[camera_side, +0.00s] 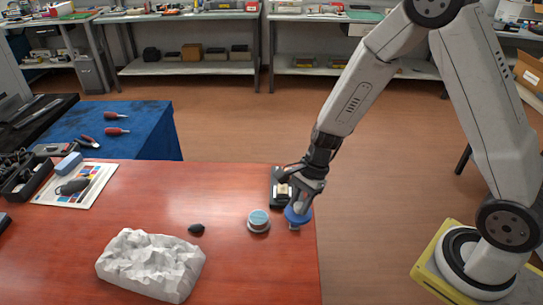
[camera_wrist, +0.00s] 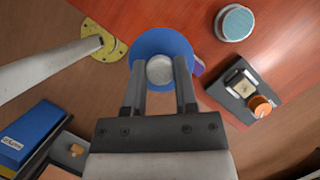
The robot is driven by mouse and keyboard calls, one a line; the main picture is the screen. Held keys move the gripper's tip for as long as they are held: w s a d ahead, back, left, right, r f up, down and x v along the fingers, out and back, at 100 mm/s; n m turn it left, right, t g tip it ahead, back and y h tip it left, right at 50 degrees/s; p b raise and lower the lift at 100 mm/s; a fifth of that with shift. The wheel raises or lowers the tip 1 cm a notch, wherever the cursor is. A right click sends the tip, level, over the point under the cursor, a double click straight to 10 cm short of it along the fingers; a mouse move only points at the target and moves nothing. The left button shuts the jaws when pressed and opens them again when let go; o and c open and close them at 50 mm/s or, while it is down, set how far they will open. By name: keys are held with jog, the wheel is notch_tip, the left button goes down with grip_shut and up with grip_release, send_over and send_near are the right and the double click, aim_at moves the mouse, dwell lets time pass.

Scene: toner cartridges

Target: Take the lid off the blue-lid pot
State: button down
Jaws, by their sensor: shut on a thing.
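A blue round lid (camera_wrist: 142,47) with a silver knob (camera_wrist: 160,70) is between the fingers of my gripper (camera_wrist: 160,84) in the wrist view. My gripper is shut on the knob. In the side view my gripper (camera_side: 303,197) points down with the blue lid (camera_side: 296,217) below it, near the table's right edge. A small pale part shows under the lid; I cannot tell whether the lid rests on a pot or is clear of it. A round silver tin with a teal top (camera_side: 258,218) stands just left of it, apart; it also shows in the wrist view (camera_wrist: 235,22).
A black device (camera_side: 279,183) stands behind the gripper at the table edge, with an orange knob (camera_wrist: 260,106) in the wrist view. A crumpled white block (camera_side: 150,265) and a small dark object (camera_side: 196,229) lie to the left.

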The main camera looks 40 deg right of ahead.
dwell(0.7)
jog(key=w+d+f+m+t+h, duration=0.2)
jog(key=w+d+m+t, duration=0.2)
jog(key=w+m, duration=0.8)
jog(key=shift+w+d+f+m+h, duration=0.2)
jog(key=shift+m+h, duration=0.1)
jog(key=shift+m, duration=0.4)
jog(key=w+f, duration=0.2)
jog(key=w, duration=0.2)
jog(key=w+f, duration=0.3)
jog(key=w, duration=0.1)
jog(key=w+f, duration=0.2)
jog(key=w, duration=0.2)
jog(key=shift+w+a+f, duration=0.1)
jog(key=shift+a+f, duration=0.05)
jog(key=shift+f, duration=0.25)
jog(key=shift+w+f, duration=0.7)
jog(key=shift+f, duration=0.1)
